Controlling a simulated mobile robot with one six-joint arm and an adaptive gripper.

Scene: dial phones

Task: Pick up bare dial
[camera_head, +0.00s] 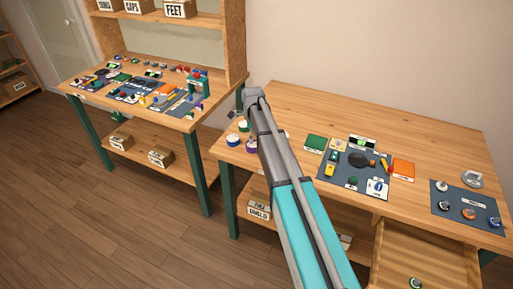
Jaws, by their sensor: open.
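I cannot tell for sure which piece is the bare dial. Several small round dial-like pieces lie on a dark blue mat (455,196) at the right of the near table, among them a white-topped one (443,206) and an orange-topped one (469,213). More round pieces, one with a blue rim (232,127) and one purple (251,146), sit at the table's left end beside my arm. My gripper (233,115) is at the far end of my arm, above that left end, small and partly hidden by the arm. It is open, and I see nothing held in it.
A middle mat (343,178) carries phone parts between a green pad (315,143) and an orange pad (403,168). An open drawer (395,262) at the front holds a green round piece (415,283). A crowded workbench (185,123) stands left. The table's back is clear.

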